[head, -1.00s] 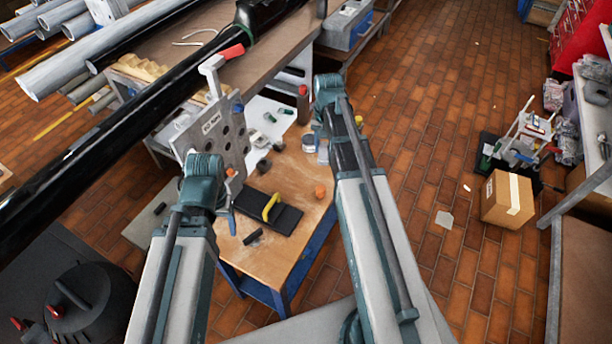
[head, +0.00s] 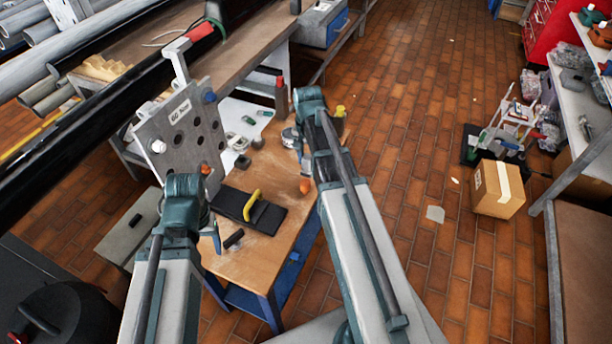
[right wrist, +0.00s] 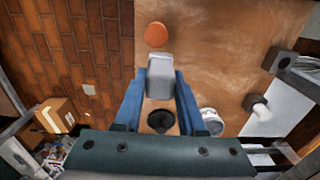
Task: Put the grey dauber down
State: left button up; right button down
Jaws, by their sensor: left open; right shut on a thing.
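The grey dauber shows in the right wrist view as a pale grey block (right wrist: 160,76) between the blue fingertips. My right gripper (right wrist: 161,84) is shut on it, above the wooden table top (right wrist: 225,50). In the head view my right gripper (head: 306,166) hangs by the table's right edge, partly behind its own arm, and the dauber is hard to make out there. My left gripper (head: 215,238) is open and empty near the table's left side, mostly hidden by its wrist.
A grey flange plate (head: 180,135) stands at the left. Dark pieces (head: 242,161) lie behind; bare wood shows between.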

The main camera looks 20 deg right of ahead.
aim_at(308, 170)
pick_arm(q)
jog(key=shift+f+b, duration=2)
jog(key=shift+f, duration=0.55)
pick_arm(e)
jog(key=shift+f, duration=2.5)
pick_arm(q)
jog(key=shift+f, duration=0.1)
pick_arm(e)
jog(key=shift+f, duration=0.1)
pick_arm(q)
jog(key=shift+f, duration=0.15)
pick_arm(e)
jog(key=shift+f, duration=0.15)
jog(key=c, duration=0.5)
grip_release()
pick_arm(q)
jog(key=shift+r, duration=0.3)
pick_arm(e)
jog(key=shift+r, duration=0.25)
notch_tip(308, 170, up, 12)
jog(key=p, duration=1.2)
pick_arm(q)
notch_tip(308, 170, up, 12)
